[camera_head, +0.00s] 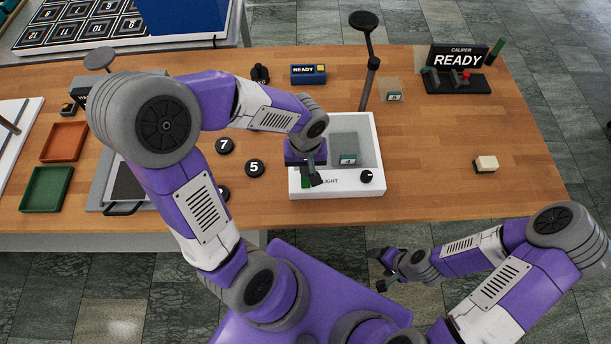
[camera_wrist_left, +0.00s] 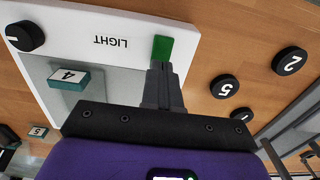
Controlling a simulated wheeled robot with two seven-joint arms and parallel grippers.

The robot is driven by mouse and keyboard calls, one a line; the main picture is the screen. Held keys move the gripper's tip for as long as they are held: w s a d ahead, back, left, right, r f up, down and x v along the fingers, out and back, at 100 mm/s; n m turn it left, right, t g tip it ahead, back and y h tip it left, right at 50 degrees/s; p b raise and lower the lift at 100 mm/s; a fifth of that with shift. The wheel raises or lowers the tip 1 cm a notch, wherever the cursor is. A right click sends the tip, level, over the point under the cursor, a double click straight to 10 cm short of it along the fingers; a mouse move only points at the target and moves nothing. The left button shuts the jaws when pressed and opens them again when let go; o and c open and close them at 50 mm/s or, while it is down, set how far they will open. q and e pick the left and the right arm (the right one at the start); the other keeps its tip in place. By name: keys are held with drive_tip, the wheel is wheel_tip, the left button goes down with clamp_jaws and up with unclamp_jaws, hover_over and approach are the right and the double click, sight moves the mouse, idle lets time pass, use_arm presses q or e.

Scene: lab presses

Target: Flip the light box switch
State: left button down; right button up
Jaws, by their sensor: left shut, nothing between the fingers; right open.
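The light box (camera_head: 377,147) is a white case with a grey glassy top, on the wooden table. Its front strip reads LIGHT and carries a black knob (camera_head: 366,176). In the left wrist view the light box (camera_wrist_left: 113,19) shows a green switch (camera_wrist_left: 162,48) beside the LIGHT lettering. My left gripper (camera_head: 315,180) is shut and empty over the front left of the light box. In the left wrist view its fingertips (camera_wrist_left: 161,68) are at the green switch; whether they touch cannot be told. My right gripper (camera_head: 382,270) is open and empty in front of the table, off its edge.
A small block marked 4 (camera_wrist_left: 70,80) lies on the light box.

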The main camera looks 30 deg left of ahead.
use_arm(q)
wheel_tip(320, 180, up, 5)
drive_tip(key=p, duration=0.3)
drive_tip(key=shift+r+p, duration=0.15)
drive_tip(key=shift+p, duration=0.15)
use_arm(e)
wheel_tip(320, 180, up, 4)
drive_tip(key=shift+r, duration=0.1)
